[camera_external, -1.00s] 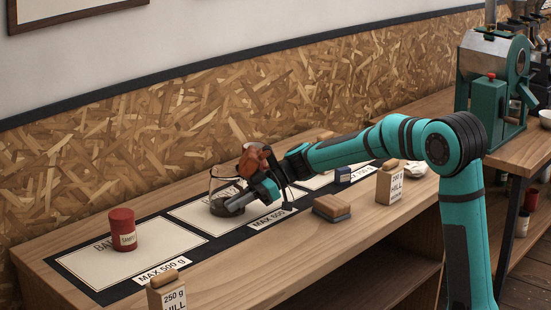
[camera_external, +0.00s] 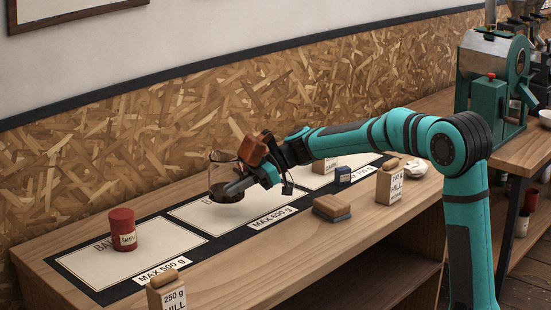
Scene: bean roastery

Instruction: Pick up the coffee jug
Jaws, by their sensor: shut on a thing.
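The coffee jug (camera_external: 219,173) is clear glass with dark coffee in the bottom. It hangs a little above the middle white panel (camera_external: 196,216) of the bench mat. My gripper (camera_external: 238,187) is shut on the jug from its right side. The fingers and wrist cover part of the jug. The jug looks about upright.
A red sample tin (camera_external: 122,230) stands on the left panel. A green roaster (camera_external: 492,90) is at the back right.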

